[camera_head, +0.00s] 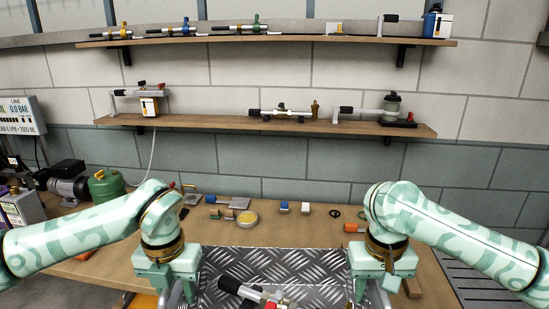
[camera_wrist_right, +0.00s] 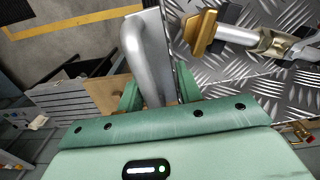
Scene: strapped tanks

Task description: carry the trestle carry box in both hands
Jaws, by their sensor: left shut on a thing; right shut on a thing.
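The trestle carry box (camera_head: 270,261) is a bare metal box with a diamond-plate surface, low in the middle of the head view. Its near part is cut off by the frame. My left gripper (camera_head: 168,290) is at its left end, shut on what appears to be the left handle; the fingertips are mostly hidden. My right gripper (camera_head: 378,288) is at its right end. In the right wrist view my right gripper's green fingers (camera_wrist_right: 158,92) are closed around a thick grey tube handle (camera_wrist_right: 152,50) beside the diamond plate (camera_wrist_right: 235,88).
A metal fitting (camera_head: 255,293) with dark and red parts lies in the box. Behind it, a wooden bench (camera_head: 300,225) holds a yellow disc (camera_head: 247,218), small blocks and a green tank (camera_head: 104,186). Two wall shelves carry fittings. A drawer cabinet (camera_wrist_right: 62,105) stands right of the bench.

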